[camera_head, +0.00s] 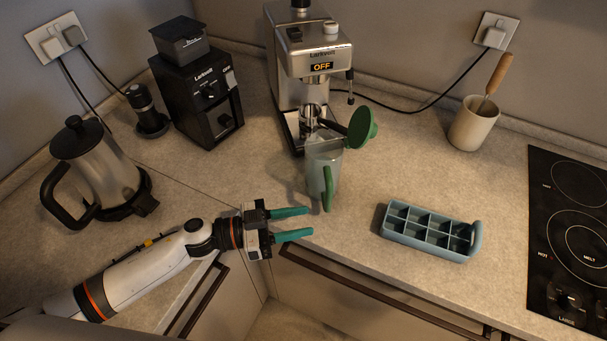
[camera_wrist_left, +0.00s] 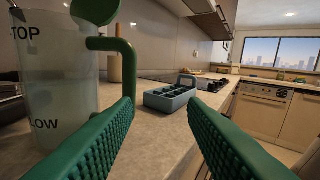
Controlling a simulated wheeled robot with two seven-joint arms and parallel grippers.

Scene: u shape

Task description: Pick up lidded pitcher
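The lidded pitcher (camera_head: 322,165) is a clear container with a green handle and a green lid (camera_head: 362,128) at its top right. It stands on the counter in front of the espresso machine, its handle facing the front edge. In the left wrist view the pitcher (camera_wrist_left: 55,85) fills the left side, with "TOP" and "LOW" marks on its wall. My left gripper (camera_head: 309,222) has green fingers, spread apart and empty, just in front of and left of the handle. In the left wrist view the handle is beyond the left fingertip; I cannot tell whether they touch. My right gripper is not in view.
The espresso machine (camera_head: 303,55) is behind the pitcher. A blue ice tray (camera_head: 425,247) lies to the right, before the cooktop (camera_head: 571,240). A beige utensil cup (camera_head: 472,125) stands at the back right. A grinder (camera_head: 205,95) and kettle (camera_head: 108,170) stand left.

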